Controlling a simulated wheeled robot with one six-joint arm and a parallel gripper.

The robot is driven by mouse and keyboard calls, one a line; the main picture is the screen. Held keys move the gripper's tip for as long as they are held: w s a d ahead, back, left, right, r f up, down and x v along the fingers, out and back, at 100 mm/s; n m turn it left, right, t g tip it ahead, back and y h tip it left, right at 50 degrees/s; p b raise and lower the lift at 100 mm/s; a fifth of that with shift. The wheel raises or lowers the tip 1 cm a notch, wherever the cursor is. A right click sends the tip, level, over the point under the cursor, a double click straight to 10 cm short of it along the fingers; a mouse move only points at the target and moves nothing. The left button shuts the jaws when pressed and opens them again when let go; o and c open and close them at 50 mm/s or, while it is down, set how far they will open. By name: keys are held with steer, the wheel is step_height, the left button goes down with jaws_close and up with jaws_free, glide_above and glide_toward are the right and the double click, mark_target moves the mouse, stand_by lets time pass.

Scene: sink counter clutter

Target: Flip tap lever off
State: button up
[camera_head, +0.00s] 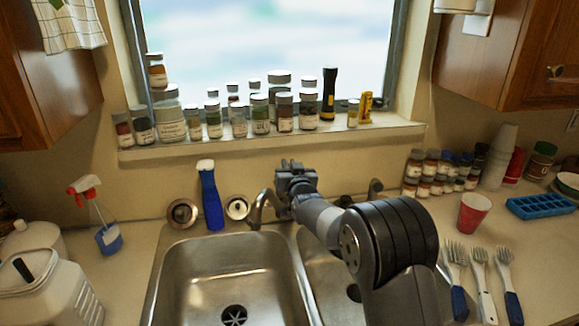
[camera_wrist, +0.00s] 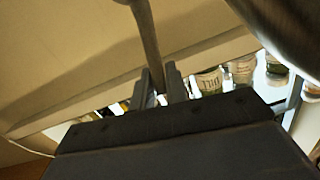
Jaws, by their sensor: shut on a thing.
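The tap (camera_head: 259,203) stands behind the sink, its curved metal spout showing just left of my gripper. My gripper (camera_head: 291,165) is above the back edge of the sink, and its body hides part of the tap in the head view. In the wrist view the tap lever (camera_wrist: 146,40) is a slim metal rod coming down from the top edge. It ends between the two fingers of my gripper (camera_wrist: 158,82), which are shut on it. The lever itself is hidden behind my gripper in the head view.
A blue brush (camera_head: 211,198) stands at the back left of the sink (camera_head: 180,255). Several jars and a black flashlight (camera_head: 329,94) line the windowsill. A red cup (camera_head: 473,213) and several brushes stand or lie at right. A spray bottle (camera_head: 108,237) stands at left.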

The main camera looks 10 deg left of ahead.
jaws_close()
steer(key=shift+f+b, duration=0.2)
steer(key=shift+b, duration=0.65)
steer(key=shift+s+d+b, duration=0.1)
steer(key=shift+b, duration=1.05)
steer(key=o, duration=0.6)
jaws_free()
steer(key=shift+r, duration=0.1)
steer(key=shift+s, duration=0.1)
steer(key=b+v, duration=0.3)
steer(key=v, duration=0.7)
steer(key=shift+s+d+f, duration=0.15)
steer(key=shift+s+f, duration=0.05)
steer(key=shift+s, duration=0.1)
